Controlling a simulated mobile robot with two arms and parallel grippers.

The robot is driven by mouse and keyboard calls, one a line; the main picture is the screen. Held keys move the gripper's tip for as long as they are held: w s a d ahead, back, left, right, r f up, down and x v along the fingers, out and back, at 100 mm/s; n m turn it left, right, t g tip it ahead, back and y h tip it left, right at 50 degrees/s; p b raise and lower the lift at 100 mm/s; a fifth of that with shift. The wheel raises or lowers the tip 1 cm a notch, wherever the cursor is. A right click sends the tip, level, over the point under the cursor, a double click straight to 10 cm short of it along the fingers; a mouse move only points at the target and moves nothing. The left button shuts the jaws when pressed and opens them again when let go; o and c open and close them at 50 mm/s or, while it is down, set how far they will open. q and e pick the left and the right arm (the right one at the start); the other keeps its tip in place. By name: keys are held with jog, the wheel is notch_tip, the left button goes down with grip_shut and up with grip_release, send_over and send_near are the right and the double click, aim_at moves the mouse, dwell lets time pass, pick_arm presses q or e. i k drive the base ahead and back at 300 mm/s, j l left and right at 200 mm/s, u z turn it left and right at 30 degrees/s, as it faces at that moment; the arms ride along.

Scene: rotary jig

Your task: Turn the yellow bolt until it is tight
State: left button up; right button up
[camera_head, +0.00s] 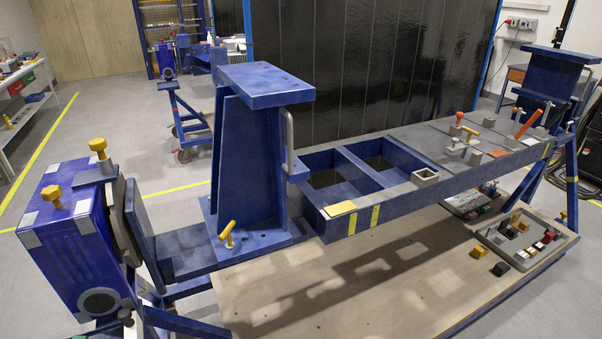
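Several yellow parts show in the head view, and I cannot tell which one the task means. A yellow T-shaped bolt (228,231) stands tilted on the blue foot plate of the upright bracket (247,170). A yellow knob (99,148) stands on top of the blue gearbox-like housing (75,240) at the left. A second yellow knob (52,194) sits on the same housing, nearer its left edge. How tight any of them is cannot be seen. Neither of my grippers is in view, and nothing touches these yellow parts.
A long blue beam (400,205) with two open pockets runs right from the bracket, with clamps and orange handles on its far end. Below it, a wooden board (300,290) carries trays of small parts (528,240). A black screen (370,70) stands behind. Grey floor is clear at left.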

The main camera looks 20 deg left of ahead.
aim_at(230, 246)
jog(key=u, duration=1.2)
